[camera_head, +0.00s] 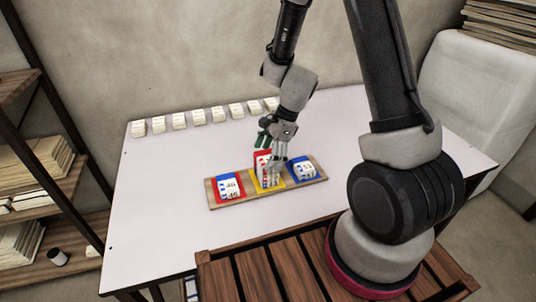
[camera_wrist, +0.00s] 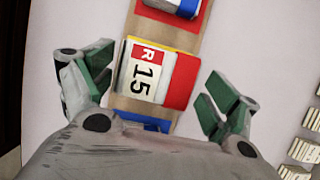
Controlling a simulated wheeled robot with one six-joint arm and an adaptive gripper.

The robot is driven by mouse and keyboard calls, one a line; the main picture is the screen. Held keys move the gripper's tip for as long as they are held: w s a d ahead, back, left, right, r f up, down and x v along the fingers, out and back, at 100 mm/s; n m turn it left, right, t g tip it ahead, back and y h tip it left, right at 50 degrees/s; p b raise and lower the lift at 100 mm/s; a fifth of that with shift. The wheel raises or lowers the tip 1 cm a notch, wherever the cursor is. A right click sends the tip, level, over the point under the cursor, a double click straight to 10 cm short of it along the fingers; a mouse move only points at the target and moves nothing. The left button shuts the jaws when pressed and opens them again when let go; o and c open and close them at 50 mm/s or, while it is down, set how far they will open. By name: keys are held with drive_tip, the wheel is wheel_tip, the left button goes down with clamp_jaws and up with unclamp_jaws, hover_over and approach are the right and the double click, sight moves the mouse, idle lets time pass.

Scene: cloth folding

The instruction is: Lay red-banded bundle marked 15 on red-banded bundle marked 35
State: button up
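The red-banded bundle marked R 15 (camera_wrist: 147,74) lies face up in the wrist view, with its red band (camera_wrist: 183,80) on the right side. In the head view a red-banded pile (camera_head: 263,156) stands tall on the tray's yellow middle pad, partly behind my gripper. Whether the bundle marked 35 is beneath the 15 cannot be told; no 35 is readable. My gripper (camera_head: 272,147) is over the pile. Its green-padded fingers are spread on either side of the 15 bundle in the wrist view (camera_wrist: 155,90), apart from it.
Several pale bundles (camera_head: 199,117) line the table's back edge. The white table (camera_head: 160,180) is clear left of the tray.

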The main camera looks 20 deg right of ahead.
drive_tip(key=shift+r, duration=0.1)
idle(0.3)
drive_tip(key=v, duration=1.2)
drive_tip(key=s+d+r+n+t+h, duration=0.2)
drive_tip(key=s+d+r+n, duration=0.3)
drive_tip(key=s+r+n, duration=0.3)
drive_tip(key=s+d+r+n+t+h, duration=0.2)
drive_tip(key=s+d+r+n, duration=0.3)
drive_tip(key=s+r+n, duration=0.4)
drive_tip(key=shift+s+r+n+h, duration=0.3)
drive_tip(key=shift+s+n, duration=0.2)
drive_tip(key=shift+s, duration=0.5)
